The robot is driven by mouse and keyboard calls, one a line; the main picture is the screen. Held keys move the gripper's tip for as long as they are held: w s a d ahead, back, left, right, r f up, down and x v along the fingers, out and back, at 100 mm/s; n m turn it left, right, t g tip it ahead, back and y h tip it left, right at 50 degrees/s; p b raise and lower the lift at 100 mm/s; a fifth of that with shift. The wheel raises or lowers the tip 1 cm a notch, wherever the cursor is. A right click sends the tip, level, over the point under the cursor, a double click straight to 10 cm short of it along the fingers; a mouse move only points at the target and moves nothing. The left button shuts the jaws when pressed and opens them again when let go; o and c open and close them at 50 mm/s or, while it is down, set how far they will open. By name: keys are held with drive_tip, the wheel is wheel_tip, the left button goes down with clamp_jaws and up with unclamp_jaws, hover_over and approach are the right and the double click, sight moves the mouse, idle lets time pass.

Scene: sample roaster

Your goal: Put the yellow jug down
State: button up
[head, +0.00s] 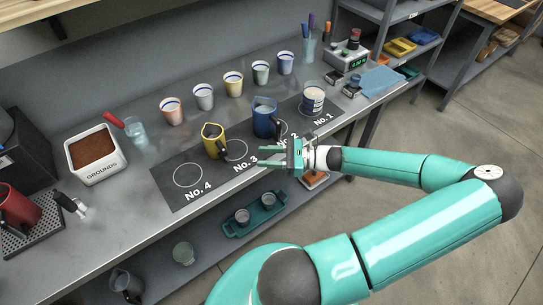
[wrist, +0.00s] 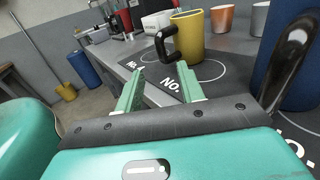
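The yellow jug (head: 214,141) stands upright on the dark numbered mat (head: 172,201), at the left edge of the No. 3 circle and to the right of the empty No. 4 circle. In the wrist view the yellow jug (wrist: 190,38) shows its black handle towards my gripper. My gripper (head: 268,157) is at the front edge of the bench, to the right of the jug and apart from it. In the wrist view the fingers of my gripper (wrist: 163,86) are spread with nothing between them.
A blue jug (head: 264,122) stands on the mat close behind my gripper, and it looms at the right of the wrist view (wrist: 298,70). A striped white jug (head: 313,98) is at No. 1. Several cups (head: 204,97) line the back. A grounds box (head: 95,158) stands left.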

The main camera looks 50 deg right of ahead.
drive_tip(key=a+f+n+g, duration=0.1)
drive_tip(key=a+n+g, duration=0.1)
drive_tip(key=a+f+n+g, duration=0.1)
drive_tip(key=a+n+g, duration=0.1)
drive_tip(key=a+g, duration=0.1)
drive_tip(key=a+f+n+g, duration=0.1)
drive_tip(key=a+g, duration=0.1)
drive_tip(key=g, duration=0.1)
drive_tip(key=shift+w+a+f+n+y, duration=0.2)
drive_tip(key=shift+a+n+y, duration=0.1)
drive_tip(key=shift+a+n, duration=0.1)
drive_tip(key=a+r+n+h, duration=0.3)
drive_tip(key=a+r+n, duration=0.3)
drive_tip(key=r, duration=0.3)
drive_tip(key=s+a+r+n+h, duration=0.1)
drive_tip(key=a+r+n+h, duration=0.3)
drive_tip(key=a+r+n, duration=0.3)
drive_tip(key=a+r+n+h, duration=0.4)
drive_tip(key=a+r+n, duration=0.2)
drive_tip(key=r+n, duration=0.3)
wheel_tip(320, 180, up, 3)
drive_tip(key=shift+s+a+f+n+g, duration=0.15)
drive_tip(key=shift+s+f+n+g, duration=0.05)
drive_tip(key=shift+s+n+g, duration=0.2)
